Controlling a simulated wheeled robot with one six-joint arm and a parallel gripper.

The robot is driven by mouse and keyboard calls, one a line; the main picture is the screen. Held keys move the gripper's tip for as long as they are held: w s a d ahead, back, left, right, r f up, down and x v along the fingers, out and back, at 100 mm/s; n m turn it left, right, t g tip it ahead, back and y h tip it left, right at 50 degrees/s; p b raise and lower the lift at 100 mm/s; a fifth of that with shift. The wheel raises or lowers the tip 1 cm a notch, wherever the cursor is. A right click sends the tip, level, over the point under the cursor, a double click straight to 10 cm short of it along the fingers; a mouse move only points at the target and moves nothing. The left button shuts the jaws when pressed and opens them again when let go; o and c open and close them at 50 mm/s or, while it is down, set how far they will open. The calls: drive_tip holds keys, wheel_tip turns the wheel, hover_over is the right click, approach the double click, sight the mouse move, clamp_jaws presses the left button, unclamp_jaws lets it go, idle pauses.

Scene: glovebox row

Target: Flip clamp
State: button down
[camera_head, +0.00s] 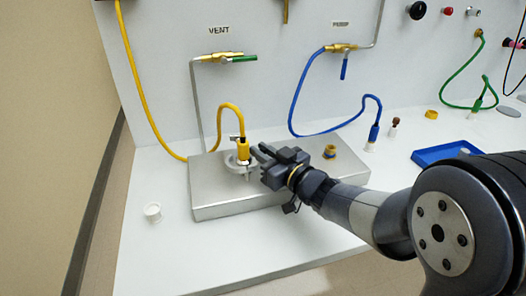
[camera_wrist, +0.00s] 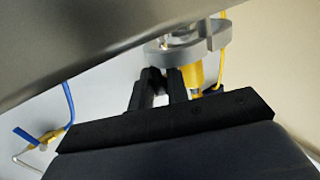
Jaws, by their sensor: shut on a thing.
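The clamp (camera_head: 231,162) is a grey ring around the base of a yellow hose fitting (camera_head: 243,151) on a steel box (camera_head: 215,199). In the wrist view the clamp (camera_wrist: 212,42) is a light grey ring with a gap, and the yellow fitting (camera_wrist: 194,76) passes through it. My gripper (camera_head: 260,154) comes in from the right, its fingertips against the clamp's right side. In the wrist view its dark fingers (camera_wrist: 163,78) are close together at the ring's edge, shut on part of the clamp. The gripped part is mostly hidden by the fingers.
A brass port (camera_head: 329,152) stands on the box right of my gripper. A yellow hose (camera_head: 133,75) and a blue hose (camera_head: 296,95) hang from the wall. A white cap (camera_head: 152,212) lies left of the box. A blue tray (camera_head: 430,157) sits behind my arm.

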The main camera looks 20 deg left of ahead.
drive_tip(key=c, duration=1.4)
unclamp_jaws()
drive_tip(key=shift+c, duration=0.2)
drive_tip(key=shift+s+f+m+t+h+b, duration=0.2)
drive_tip(key=shift+m+t+h+b, duration=0.25)
drive_tip(key=shift+b, duration=0.45)
drive_tip(key=shift+s+d+m+t+h+b, duration=0.2)
drive_tip(key=shift+m+t+h+b, duration=0.25)
drive_tip(key=shift+t+b, duration=0.15)
drive_tip(key=shift+s+d+r+m+t+h, duration=0.15)
drive_tip(key=shift+m+t+h, duration=0.25)
drive_tip(key=shift+t+h, duration=0.1)
drive_tip(key=shift+s+d+r+m+t+h, duration=0.1)
drive_tip(key=shift+m+t+h, duration=0.3)
drive_tip(key=shift+t, duration=0.05)
drive_tip(key=shift+h, duration=0.3)
drive_tip(key=shift+d+m+t+p, duration=0.1)
drive_tip(key=shift+m+t+p, duration=0.2)
drive_tip(key=shift+s+d+r+m+t+h+p, duration=0.1)
drive_tip(key=shift+s+m+t+h+p, duration=0.1)
drive_tip(key=shift+m+t+h+p, duration=0.45)
